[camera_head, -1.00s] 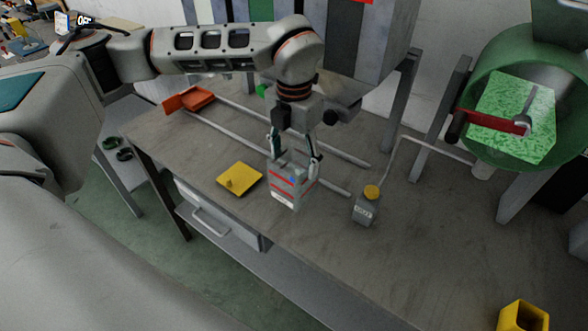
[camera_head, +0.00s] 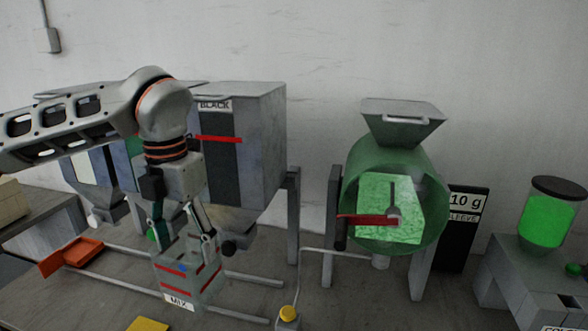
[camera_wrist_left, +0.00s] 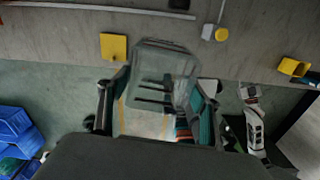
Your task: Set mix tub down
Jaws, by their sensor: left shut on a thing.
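The mix tub (camera_head: 207,286) is a clear, box-shaped tub with red lines and a MIX label. In the head view it is at the lower left, over the grey bench. It also shows in the left wrist view (camera_wrist_left: 163,62), between the fingers. My left gripper (camera_head: 183,240) is shut on its upper part from above and holds it roughly upright. I cannot tell whether the tub's base touches the bench.
An orange-red tray (camera_head: 75,254) lies at left. Rails (camera_head: 250,278) run along the bench. The green drum (camera_head: 435,185) and hoppers (camera_head: 262,140) stand behind.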

